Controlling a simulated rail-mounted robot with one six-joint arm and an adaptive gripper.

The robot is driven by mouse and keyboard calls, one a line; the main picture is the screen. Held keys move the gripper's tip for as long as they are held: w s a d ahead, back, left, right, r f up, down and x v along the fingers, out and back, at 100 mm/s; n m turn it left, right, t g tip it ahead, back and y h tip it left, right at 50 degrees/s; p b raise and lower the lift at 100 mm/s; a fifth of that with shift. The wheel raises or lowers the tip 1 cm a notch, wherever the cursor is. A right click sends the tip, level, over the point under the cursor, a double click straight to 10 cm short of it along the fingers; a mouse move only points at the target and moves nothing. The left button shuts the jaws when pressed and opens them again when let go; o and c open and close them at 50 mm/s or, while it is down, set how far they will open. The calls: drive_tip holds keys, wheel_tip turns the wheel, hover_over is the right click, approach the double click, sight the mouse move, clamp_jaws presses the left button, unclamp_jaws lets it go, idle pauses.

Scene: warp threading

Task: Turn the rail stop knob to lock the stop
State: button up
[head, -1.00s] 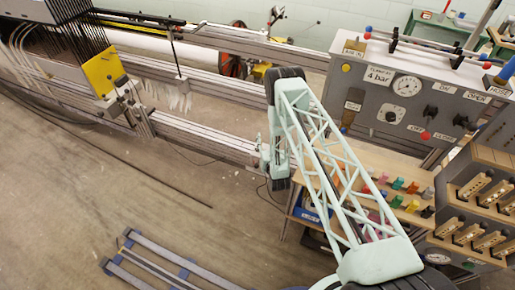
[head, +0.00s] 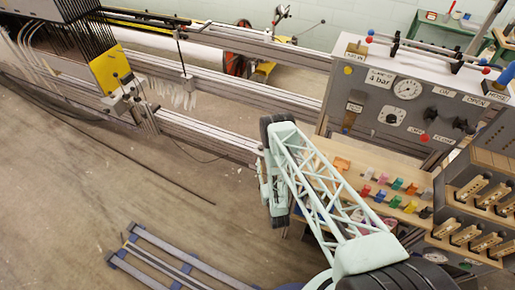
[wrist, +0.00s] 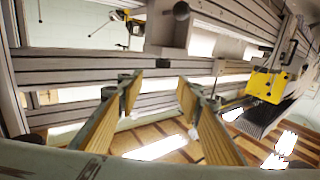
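In the wrist view a dark round knob (wrist: 181,10) on a short post sits on a grey block (wrist: 167,32) at the aluminium rails, top centre. It may be the rail stop knob; I cannot confirm this. My gripper (wrist: 158,88) is open and empty, its two tan-padded fingers apart below the block in the picture. Neither finger appears to touch the knob. In the head view my arm covers the right end of the near rail (head: 205,137), and my fingers and that knob cannot be made out there.
A yellow plate (head: 110,66) stands on the rail at left, also seen in the wrist view (wrist: 266,86). A control panel (head: 365,125) with gauge and knobs stands at right, above a wooden shelf of coloured pieces. A blue-grey rack (head: 160,268) lies on the open floor.

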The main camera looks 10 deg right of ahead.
sight(261, 149)
drive_tip(key=shift+s+a+f, duration=0.15)
drive_tip(key=shift+s+f, duration=0.1)
drive_tip(key=shift+s, duration=0.25)
drive_tip(key=shift+s+a+f, duration=0.1)
drive_tip(key=shift+s+f, duration=0.1)
drive_tip(key=shift+s, duration=0.3)
drive_tip(key=shift+w, duration=0.15)
drive_tip(key=w+b, duration=0.2)
drive_tip(key=b, duration=0.2)
drive_tip(key=shift+w+f, duration=0.1)
drive_tip(key=shift+w, duration=0.25)
drive_tip(key=shift+w+b, duration=0.1)
drive_tip(key=shift+b, duration=0.35)
drive_tip(key=shift+w+b, duration=0.9)
drive_tip(key=shift+b, duration=3.35)
drive_tip(key=shift+w+b, duration=0.3)
drive_tip(key=shift+b, duration=3.45)
drive_tip(key=shift+w+b, duration=0.85)
drive_tip(key=shift+w, duration=3.25)
